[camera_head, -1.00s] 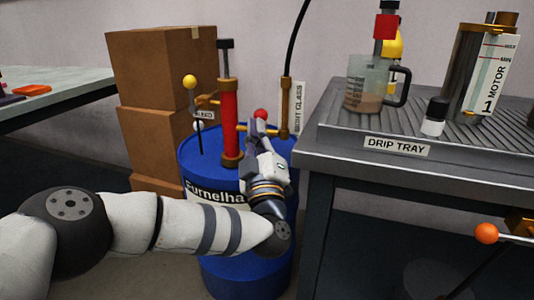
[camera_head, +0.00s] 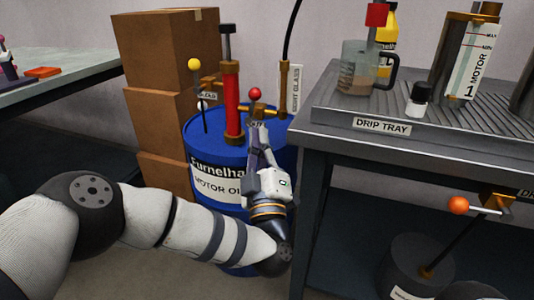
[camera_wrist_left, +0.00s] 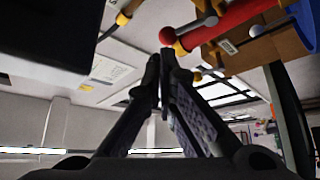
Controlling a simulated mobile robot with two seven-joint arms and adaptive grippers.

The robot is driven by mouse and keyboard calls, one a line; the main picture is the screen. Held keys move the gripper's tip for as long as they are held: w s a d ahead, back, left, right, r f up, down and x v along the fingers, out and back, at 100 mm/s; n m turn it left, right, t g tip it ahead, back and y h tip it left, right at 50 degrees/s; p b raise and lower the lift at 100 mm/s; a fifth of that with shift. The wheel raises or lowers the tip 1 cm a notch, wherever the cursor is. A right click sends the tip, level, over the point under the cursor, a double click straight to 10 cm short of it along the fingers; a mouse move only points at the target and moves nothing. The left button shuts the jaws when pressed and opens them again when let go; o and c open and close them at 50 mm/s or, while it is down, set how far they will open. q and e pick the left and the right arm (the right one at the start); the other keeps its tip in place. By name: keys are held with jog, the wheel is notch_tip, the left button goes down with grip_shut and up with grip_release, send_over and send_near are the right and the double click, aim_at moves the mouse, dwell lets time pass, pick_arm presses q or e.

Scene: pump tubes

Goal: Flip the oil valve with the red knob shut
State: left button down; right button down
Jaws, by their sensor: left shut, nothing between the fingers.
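The red knob (camera_head: 255,93) is a small ball on the valve at the pipework atop the blue oil drum (camera_head: 215,152), right of the red pump tube (camera_head: 232,105). It also shows in the left wrist view as a red ball (camera_wrist_left: 167,35). My left gripper (camera_head: 258,124) points up in front of the drum, just below the red knob. In the wrist view its fingertips (camera_wrist_left: 160,62) are together with nothing between them, apart from the knob. The valve's lever is partly hidden behind the fingers. My right gripper is not in view.
A yellow-knobbed lever (camera_head: 195,65) stands left of the pump tube. The drip tray bench (camera_head: 318,120) is close on the right, with a jug (camera_head: 357,70) on it. An orange-knobbed valve (camera_head: 458,205) is below it. Cardboard boxes (camera_head: 160,60) stand behind left.

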pick_arm(q)
jog(key=shift+d+r+v, duration=0.15)
jog(key=shift+v, duration=0.9)
jog(key=shift+d+r+v, duration=0.1)
jog(key=shift+r+v, duration=0.05)
jog(key=shift+v, duration=0.9)
jog(key=shift+s, duration=0.1)
